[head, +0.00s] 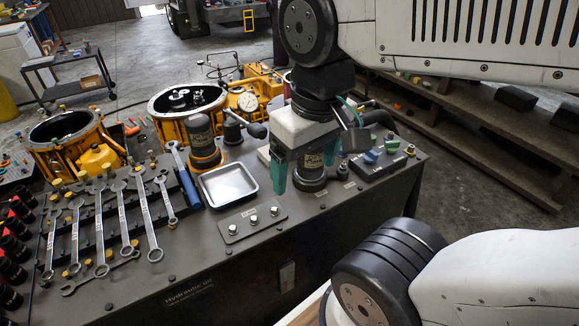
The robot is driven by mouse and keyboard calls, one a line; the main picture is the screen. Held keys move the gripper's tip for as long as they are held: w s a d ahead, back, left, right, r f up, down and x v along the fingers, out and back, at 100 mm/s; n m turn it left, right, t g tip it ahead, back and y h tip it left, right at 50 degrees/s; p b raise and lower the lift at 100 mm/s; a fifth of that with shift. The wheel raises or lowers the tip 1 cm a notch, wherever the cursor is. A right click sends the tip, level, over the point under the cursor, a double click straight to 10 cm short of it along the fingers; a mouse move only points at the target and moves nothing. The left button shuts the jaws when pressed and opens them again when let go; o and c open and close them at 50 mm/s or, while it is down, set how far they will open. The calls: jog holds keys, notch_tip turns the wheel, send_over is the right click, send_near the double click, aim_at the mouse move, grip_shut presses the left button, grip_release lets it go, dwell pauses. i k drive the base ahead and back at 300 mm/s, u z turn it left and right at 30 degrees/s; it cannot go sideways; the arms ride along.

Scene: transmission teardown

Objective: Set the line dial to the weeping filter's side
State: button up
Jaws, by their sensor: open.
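Two dark filter canisters with printed labels stand upright on the grey bench top. The left canister (203,140) has an orange band at its base. The right canister (312,166) stands behind and between my gripper's fingers, partly hidden by them. I cannot tell which one weeps. My gripper (304,175) has teal fingers, is open, and points down at the right canister. I cannot tell whether it touches it.
A metal tray (228,185) and a plate with three knobs (252,221) lie in front of the canisters. Wrenches (122,212) fill the bench's left side. A dark block with blue and green pieces (377,160) is at the right. Yellow housings (72,145) stand behind.

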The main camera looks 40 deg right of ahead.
aim_at(371, 157)
jog(key=k, duration=0.5)
jog(key=u, duration=0.95)
jog(key=i, duration=0.7)
jog(key=z, duration=1.35)
